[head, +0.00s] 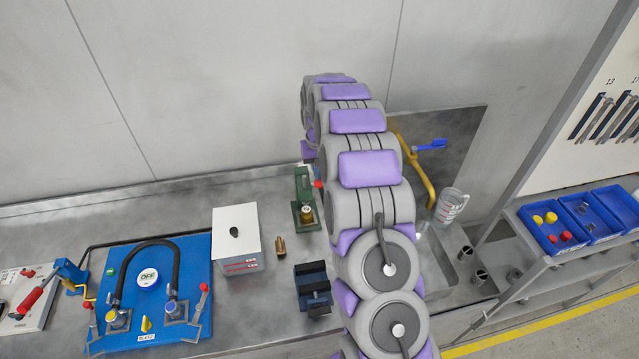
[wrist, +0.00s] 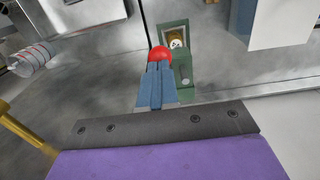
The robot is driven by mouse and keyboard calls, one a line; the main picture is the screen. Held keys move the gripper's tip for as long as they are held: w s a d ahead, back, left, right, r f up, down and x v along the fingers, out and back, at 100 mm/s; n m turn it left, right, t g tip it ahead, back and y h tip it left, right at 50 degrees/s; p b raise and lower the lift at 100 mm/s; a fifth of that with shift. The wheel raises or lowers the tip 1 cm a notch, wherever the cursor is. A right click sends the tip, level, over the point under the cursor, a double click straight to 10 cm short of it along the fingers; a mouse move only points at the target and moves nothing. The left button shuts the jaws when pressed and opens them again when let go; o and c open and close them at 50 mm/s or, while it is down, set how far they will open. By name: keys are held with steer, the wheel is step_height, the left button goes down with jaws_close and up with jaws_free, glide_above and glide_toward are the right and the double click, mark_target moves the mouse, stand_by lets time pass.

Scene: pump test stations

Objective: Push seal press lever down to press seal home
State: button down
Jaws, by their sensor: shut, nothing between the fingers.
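The green seal press (head: 303,188) stands on the bench, left of my arm in the head view. Its lever ends in a red ball knob (head: 318,184); the lever's rod is mostly hidden. In the wrist view the green press (wrist: 184,72) shows beyond my fingers, with a round pale part on it. My gripper (wrist: 158,68) is shut and empty, its blue-grey fingertips right at the red knob (wrist: 159,54). I cannot tell whether they touch it.
A white box (head: 237,240), a small brass fitting (head: 280,247) and a dark vise-like block (head: 313,288) stand near the press. A blue pump panel (head: 175,320) lies further left. A sink with a yellow tap (head: 426,185) and a clear jug (head: 450,205) are to the right.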

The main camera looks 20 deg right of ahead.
steer(key=shift+f, duration=0.55)
steer(key=shift+s+a+f+b, duration=0.1)
steer(key=shift+s+f+b, duration=0.3)
steer(key=shift+f, duration=0.4)
steer(key=shift+s+a+f+b, duration=0.1)
steer(key=shift+s+f+b, duration=0.15)
steer(key=shift+s+f, duration=0.4)
steer(key=shift+w+f, duration=0.1)
steer(key=shift+f, duration=0.15)
steer(key=shift+s+a+f+b, duration=0.1)
steer(key=shift+s+f+b, duration=0.25)
steer(key=shift+s+f, duration=0.4)
steer(key=shift+f, duration=0.25)
steer(key=shift+s+a+f+b, duration=0.1)
steer(key=shift+s+f+b, duration=0.25)
steer(key=shift+f, duration=0.6)
steer(key=shift+s+f, duration=0.25)
steer(key=shift+f, duration=0.85)
steer(key=shift+a, duration=0.1)
